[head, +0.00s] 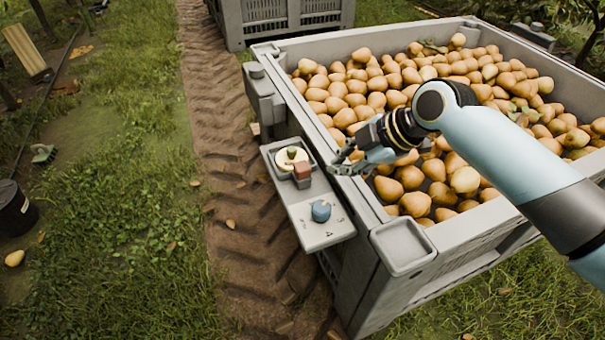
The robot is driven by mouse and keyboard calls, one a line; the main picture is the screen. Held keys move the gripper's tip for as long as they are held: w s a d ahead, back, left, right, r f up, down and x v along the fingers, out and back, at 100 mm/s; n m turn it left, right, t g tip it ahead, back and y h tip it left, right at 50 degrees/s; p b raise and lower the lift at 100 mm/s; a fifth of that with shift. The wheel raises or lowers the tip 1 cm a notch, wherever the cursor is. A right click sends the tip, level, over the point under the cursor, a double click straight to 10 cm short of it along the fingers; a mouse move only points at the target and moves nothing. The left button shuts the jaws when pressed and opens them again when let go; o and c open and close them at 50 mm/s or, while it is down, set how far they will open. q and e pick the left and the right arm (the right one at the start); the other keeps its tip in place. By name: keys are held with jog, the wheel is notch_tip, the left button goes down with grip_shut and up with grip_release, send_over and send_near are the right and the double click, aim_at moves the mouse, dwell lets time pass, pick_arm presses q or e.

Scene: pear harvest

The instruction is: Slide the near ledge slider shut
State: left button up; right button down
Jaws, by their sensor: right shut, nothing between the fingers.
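A grey ledge (300,213) hangs on the left wall of a pear bin. At its far end a pale yellow round piece (290,155) shows in a dark-edged recess, uncovered. A small reddish-brown block (302,171) sits at the near side of this recess; it looks like the slider's handle, but I cannot tell for sure. A blue knob (320,211) with numbers beside it sits nearer. My right gripper (339,164) is shut and empty, over the bin's left rim, just right of the block and apart from it. My left gripper is not in view.
The grey bin (400,257) is full of pears (410,85); my right arm reaches across it. Another grey bin (283,18) stands behind. A dark bucket (14,210) and a loose pear (14,258) are at the left.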

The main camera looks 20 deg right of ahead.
aim_at(307, 169)
jog(key=b+x, duration=0.2)
jog(key=x, duration=0.8)
jog(key=shift+b, duration=0.4)
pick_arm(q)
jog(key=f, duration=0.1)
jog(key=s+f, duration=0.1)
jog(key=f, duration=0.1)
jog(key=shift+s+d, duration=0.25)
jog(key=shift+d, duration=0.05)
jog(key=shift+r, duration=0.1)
pick_arm(e)
jog(key=shift+w+b, duration=0.65)
jog(key=shift+w, duration=0.95)
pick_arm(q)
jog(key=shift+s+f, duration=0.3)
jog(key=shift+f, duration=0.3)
pick_arm(e)
jog(key=shift+r, duration=0.1)
